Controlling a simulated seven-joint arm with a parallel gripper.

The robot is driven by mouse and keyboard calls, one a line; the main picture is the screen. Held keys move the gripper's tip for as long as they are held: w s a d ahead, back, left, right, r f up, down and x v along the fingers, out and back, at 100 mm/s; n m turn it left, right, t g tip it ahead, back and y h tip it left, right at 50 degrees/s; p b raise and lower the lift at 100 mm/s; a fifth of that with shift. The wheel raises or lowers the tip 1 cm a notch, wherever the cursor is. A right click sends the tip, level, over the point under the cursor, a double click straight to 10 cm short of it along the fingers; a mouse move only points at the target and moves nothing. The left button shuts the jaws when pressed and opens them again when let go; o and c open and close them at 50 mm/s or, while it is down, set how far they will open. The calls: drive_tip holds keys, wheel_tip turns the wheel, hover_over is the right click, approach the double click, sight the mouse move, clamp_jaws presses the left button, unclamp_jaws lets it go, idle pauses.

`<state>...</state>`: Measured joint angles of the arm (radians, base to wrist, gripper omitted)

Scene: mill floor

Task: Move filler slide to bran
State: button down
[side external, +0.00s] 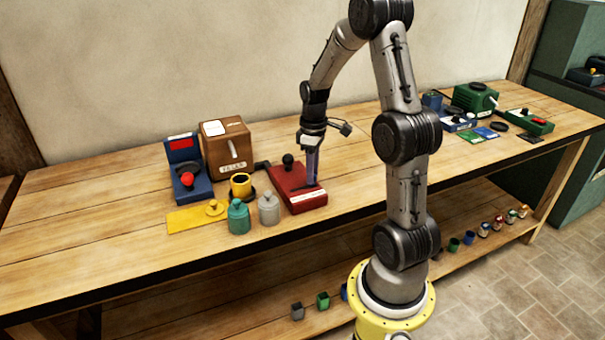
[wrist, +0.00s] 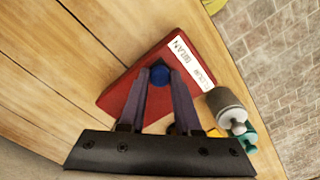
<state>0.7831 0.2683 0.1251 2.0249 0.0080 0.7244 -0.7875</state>
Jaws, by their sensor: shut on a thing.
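The red filler unit (side external: 297,199) lies on the bench, with a white label along its front edge. In the wrist view, the red unit (wrist: 122,97) carries a label (wrist: 192,60) with two words; one appears to read BRAN, the other is too small to read surely. My gripper (side external: 312,183) points down over the front right part of the unit. In the wrist view its fingers are closed on a round blue knob (wrist: 160,76) on the unit. The slide's track is hidden by the fingers.
A black knob (side external: 287,159) stands at the unit's back. Left of the unit are grey (side external: 269,210) and teal (side external: 238,218) weights, a yellow cup (side external: 240,186), a brown box (side external: 227,147) and a blue device (side external: 188,181).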

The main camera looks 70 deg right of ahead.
drive_tip(key=shift+s+d+r, duration=0.1)
drive_tip(key=shift+s+d, duration=0.05)
drive_tip(key=shift+d, duration=0.1)
drive_tip(key=c, duration=0.9)
unclamp_jaws()
drive_tip(key=o, duration=0.3)
drive_tip(key=shift+a, duration=0.1)
wheel_tip(320, 180, up, 14)
